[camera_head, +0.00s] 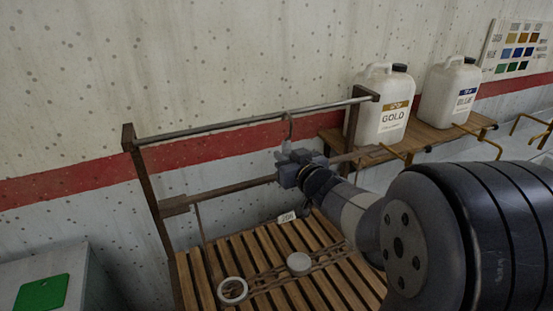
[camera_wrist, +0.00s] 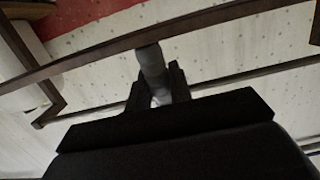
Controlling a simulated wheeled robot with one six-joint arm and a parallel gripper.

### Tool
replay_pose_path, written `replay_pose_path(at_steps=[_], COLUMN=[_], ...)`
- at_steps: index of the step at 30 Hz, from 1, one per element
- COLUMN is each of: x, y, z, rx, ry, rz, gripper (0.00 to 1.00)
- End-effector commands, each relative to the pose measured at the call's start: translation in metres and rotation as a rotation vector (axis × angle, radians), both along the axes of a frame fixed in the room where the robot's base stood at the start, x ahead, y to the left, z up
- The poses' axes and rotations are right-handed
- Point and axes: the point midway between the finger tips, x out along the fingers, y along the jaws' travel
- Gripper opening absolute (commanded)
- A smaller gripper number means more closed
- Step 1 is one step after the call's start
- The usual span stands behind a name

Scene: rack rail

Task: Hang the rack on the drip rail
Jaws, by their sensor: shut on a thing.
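The drip rail (camera_head: 235,124) is a grey metal rod held between two brown posts in front of the wall. My gripper (camera_head: 291,166) is just below it, in front of a lower brown bar. In the wrist view my gripper (camera_wrist: 158,92) is shut on a grey rounded piece (camera_wrist: 151,62), seemingly part of the rack. A dark bar (camera_wrist: 190,28) crosses beyond it.
A slatted wooden bench (camera_head: 215,262) lies below, with a white ring (camera_head: 232,290), a round pale lid (camera_head: 299,263) and a small tag (camera_head: 287,217). Two white jugs, one marked GOLD (camera_head: 382,112), stand on a shelf at right. A grey box with a green pad (camera_head: 42,293) is at lower left.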

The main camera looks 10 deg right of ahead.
Motion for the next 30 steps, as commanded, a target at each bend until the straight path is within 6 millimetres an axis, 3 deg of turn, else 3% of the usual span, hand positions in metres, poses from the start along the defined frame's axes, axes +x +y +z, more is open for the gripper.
replay_pose_path(at_steps=[20,30], x=[0.037,0.037], y=[0.008,0.007], z=[0.002,0.003], rx=[-0.001,-0.001], ry=[-0.006,-0.006], rz=[0.002,0.001], gripper=[0.00,0.00])
